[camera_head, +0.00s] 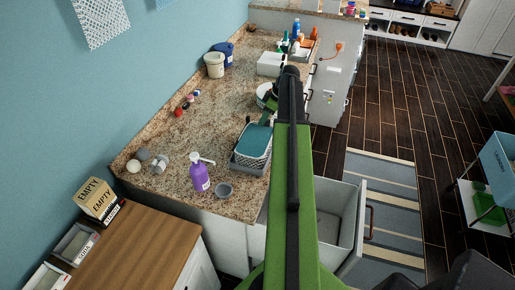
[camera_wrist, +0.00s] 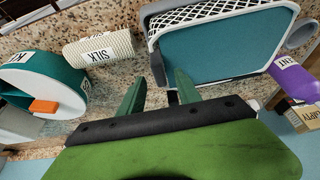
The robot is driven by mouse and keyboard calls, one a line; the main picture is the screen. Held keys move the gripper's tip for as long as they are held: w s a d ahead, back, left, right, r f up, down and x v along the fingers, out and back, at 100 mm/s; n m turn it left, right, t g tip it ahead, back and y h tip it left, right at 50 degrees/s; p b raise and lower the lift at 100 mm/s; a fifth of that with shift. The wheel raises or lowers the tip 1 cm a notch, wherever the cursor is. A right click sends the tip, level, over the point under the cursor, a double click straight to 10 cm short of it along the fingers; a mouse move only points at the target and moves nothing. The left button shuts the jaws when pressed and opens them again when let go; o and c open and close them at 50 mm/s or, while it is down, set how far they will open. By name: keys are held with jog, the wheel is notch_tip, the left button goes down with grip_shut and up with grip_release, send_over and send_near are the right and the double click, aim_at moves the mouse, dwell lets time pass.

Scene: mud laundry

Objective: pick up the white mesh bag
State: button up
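A white, ribbed, roll-shaped piece marked SILK (camera_wrist: 97,47), which looks like the white mesh bag, lies on the speckled counter in the wrist view. It is ahead and left of my gripper's fingers, apart from them. I cannot make it out in the head view, where my arm covers part of that counter. My gripper (camera_wrist: 158,92) is open, with two green fingers spread and nothing between them. It also shows over the counter in the head view (camera_head: 269,108).
A white lattice basket with a teal front (camera_wrist: 225,50) stands close to the right finger. A teal and white round container (camera_wrist: 42,88) is at left. An open drawer (camera_head: 340,215) juts below the counter.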

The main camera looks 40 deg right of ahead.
jog(key=shift+w+f, duration=0.2)
jog(key=shift+f, duration=0.45)
jog(key=shift+a+r, duration=0.1)
jog(key=shift+r, duration=0.1)
grip_shut()
dwell(0.7)
